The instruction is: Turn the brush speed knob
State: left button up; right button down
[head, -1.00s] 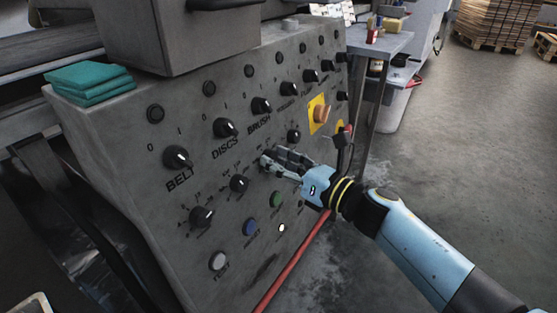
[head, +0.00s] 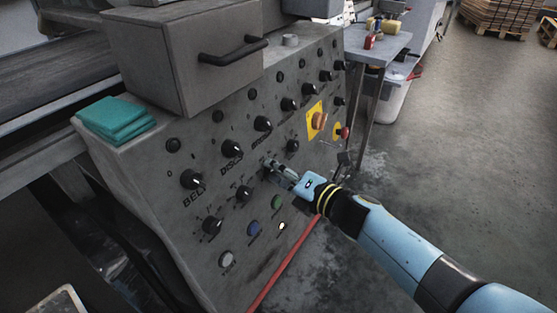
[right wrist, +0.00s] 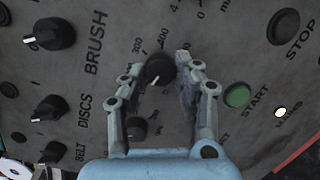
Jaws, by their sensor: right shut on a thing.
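The brush speed knob (right wrist: 157,70) is a small black dial with a pale pointer line and a number scale, on the grey sloped panel (head: 185,262) in the row below the BRUSH knob (head: 262,124). The right wrist view shows my right gripper (right wrist: 160,64) with its two fingertips on either side of this knob, shut on it. In the head view my right gripper (head: 270,165) reaches the panel from the right and its fingers mostly hide the knob. My left gripper is not in view.
The DISCS knob (head: 232,148) and BELT knob (head: 190,180) are to the left. Another black knob (right wrist: 135,128) lies between my finger bases. The green START button (right wrist: 237,95) is close to the right finger.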

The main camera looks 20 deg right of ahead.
jog(key=shift+r+m+g+p, duration=0.1)
jog(key=shift+m+g+p, duration=0.35)
jog(key=shift+m+p, duration=1.7)
jog(key=shift+r+m+g+p, duration=0.1)
jog(key=shift+m+g+p, duration=0.35)
jog(key=shift+m+p, duration=1.65)
jog(key=shift+f+m+b, duration=0.1)
jog(key=shift+m+b, duration=0.25)
jog(key=shift+m, duration=0.1)
jog(key=c, duration=1)
grip_release()
jog(key=shift+o, duration=0.2)
